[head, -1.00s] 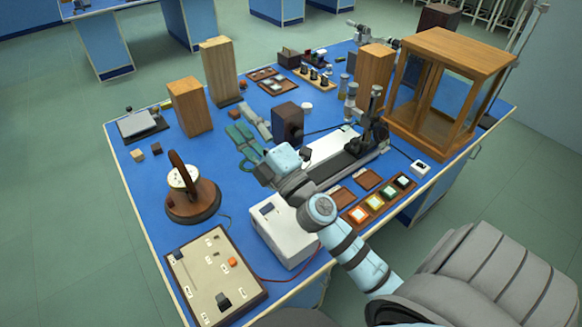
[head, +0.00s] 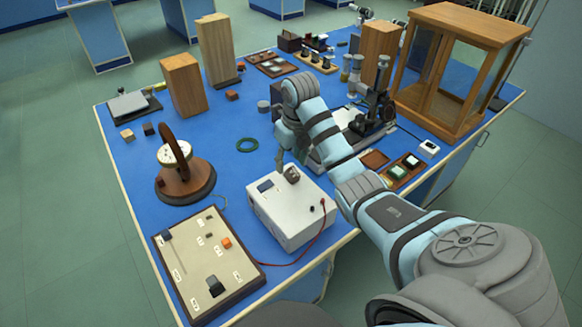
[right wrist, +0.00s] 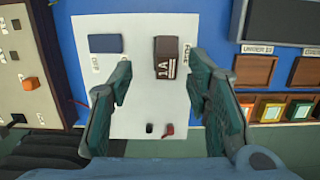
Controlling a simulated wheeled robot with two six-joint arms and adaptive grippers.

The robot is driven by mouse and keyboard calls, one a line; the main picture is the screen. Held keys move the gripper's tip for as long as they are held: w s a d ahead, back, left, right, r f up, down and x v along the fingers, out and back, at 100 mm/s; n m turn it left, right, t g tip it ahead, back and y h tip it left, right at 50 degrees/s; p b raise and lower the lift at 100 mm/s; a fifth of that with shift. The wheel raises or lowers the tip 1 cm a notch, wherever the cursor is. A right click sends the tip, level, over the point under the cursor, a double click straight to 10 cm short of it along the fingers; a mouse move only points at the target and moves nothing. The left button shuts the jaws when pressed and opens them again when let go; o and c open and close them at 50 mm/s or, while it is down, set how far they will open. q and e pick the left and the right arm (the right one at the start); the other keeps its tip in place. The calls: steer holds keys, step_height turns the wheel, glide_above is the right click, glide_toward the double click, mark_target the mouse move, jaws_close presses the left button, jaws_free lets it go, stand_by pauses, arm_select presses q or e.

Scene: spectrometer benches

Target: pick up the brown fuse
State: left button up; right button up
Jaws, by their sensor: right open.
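The brown fuse (head: 292,174) stands on top of the white power box (head: 290,218) near the bench's front edge. In the right wrist view, the fuse (right wrist: 167,57) is a dark brown block marked "1A", beside a "FUSE" label on the white box top (right wrist: 137,107). My right gripper (head: 291,160) is over the back of the box, pointing down. In the right wrist view, its open green fingers (right wrist: 160,68) are on either side of the fuse, with gaps; the fuse is nearer the right finger. I cannot tell the height left. My left gripper is not in view.
A cream switch panel (head: 208,262) lies left of the box, and a red wire runs from the box. A round wooden-based instrument (head: 185,185) stands behind the panel. A glass-sided wooden case (head: 450,75) stands at the back right.

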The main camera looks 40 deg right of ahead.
mark_target(292, 170)
steer(key=f+b, duration=0.2)
steer(key=shift+w+d+f, duration=0.1)
steer(key=shift+d+f, duration=0.25)
step_height(292, 170, down, 2)
steer(key=shift+w+d+f+p, duration=0.1)
steer(key=shift+w+f+p, duration=0.1)
steer(key=shift+p, duration=0.15)
jaws_close()
